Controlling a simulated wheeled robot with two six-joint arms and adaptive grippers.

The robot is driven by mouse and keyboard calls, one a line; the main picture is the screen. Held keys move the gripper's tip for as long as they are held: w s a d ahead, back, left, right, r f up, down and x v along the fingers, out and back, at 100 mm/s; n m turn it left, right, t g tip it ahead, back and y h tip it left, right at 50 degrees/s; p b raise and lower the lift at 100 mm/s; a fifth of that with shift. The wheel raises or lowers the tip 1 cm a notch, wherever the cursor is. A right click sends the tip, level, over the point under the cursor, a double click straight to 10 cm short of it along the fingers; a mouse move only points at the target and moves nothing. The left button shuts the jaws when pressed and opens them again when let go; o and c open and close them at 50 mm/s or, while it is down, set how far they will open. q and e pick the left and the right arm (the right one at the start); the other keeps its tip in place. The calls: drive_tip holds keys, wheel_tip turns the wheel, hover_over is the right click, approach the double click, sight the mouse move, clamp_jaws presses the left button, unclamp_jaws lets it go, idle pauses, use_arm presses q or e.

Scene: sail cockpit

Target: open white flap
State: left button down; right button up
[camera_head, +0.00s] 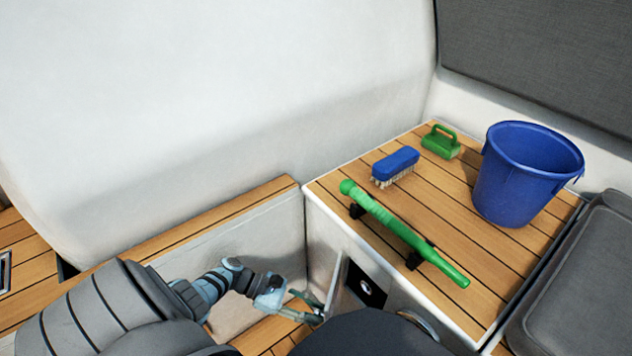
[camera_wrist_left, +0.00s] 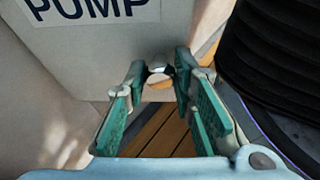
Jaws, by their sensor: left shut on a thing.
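The white flap (camera_head: 338,280) stands swung out from the white locker front in the head view, with a dark opening (camera_head: 366,284) beside it. In the left wrist view the flap (camera_wrist_left: 100,60) fills the upper left and bears the word PUMP. A small shiny knob (camera_wrist_left: 158,70) sits at its edge, between my fingertips. My left gripper (camera_head: 316,312) is at the flap's lower edge, shut on the knob; its green-padded fingers (camera_wrist_left: 160,88) show on both sides of it. My right gripper is not in view.
A grey cushion (camera_head: 575,285) lies at right. White walls bound the narrow floor well.

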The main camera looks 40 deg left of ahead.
use_arm(q)
drive_tip(key=c, duration=1.3)
unclamp_jaws()
drive_tip(key=shift+c, duration=0.2)
wheel_tip(320, 180, up, 10)
